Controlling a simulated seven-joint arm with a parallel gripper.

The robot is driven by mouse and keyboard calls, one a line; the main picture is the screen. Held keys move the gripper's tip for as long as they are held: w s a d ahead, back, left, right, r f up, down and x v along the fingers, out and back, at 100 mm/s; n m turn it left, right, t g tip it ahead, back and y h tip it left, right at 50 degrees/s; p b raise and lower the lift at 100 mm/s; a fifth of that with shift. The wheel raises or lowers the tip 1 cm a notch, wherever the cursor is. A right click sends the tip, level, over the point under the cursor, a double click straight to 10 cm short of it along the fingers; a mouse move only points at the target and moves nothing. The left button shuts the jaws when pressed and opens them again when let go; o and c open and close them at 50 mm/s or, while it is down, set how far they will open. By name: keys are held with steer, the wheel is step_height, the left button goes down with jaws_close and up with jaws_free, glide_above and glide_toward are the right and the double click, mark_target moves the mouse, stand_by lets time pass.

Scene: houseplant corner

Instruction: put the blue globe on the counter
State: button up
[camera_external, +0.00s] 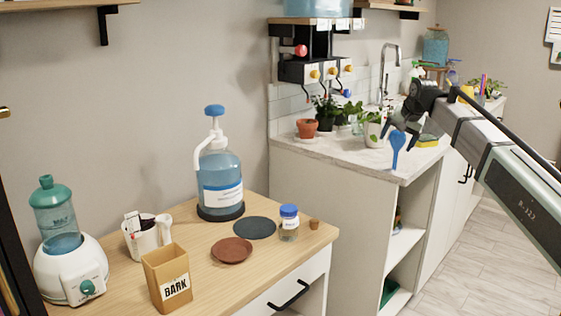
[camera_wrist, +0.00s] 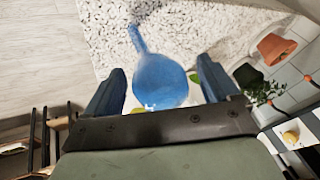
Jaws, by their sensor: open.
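The blue globe (camera_external: 398,140) is a round blue bulb with a thin stem. In the external view it is at the front corner of the counter (camera_external: 348,152), bulb up and stem down. My gripper (camera_external: 399,129) is open just above and around the bulb. In the wrist view the globe (camera_wrist: 160,82) lies between the two spread fingers of my gripper (camera_wrist: 160,76), with gaps on both sides. Its stem points away over the speckled counter top (camera_wrist: 185,30). I cannot tell whether the stem tip touches the counter.
A white pot with a plant (camera_external: 373,132) stands close behind the globe. A terracotta pot (camera_external: 306,128) stands further left, and a yellow-green sponge (camera_external: 428,140) lies to the right. The counter's front left part is clear. A wooden table (camera_external: 205,268) stands at the left.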

steer(key=v, duration=1.1)
steer(key=shift+r, duration=0.2)
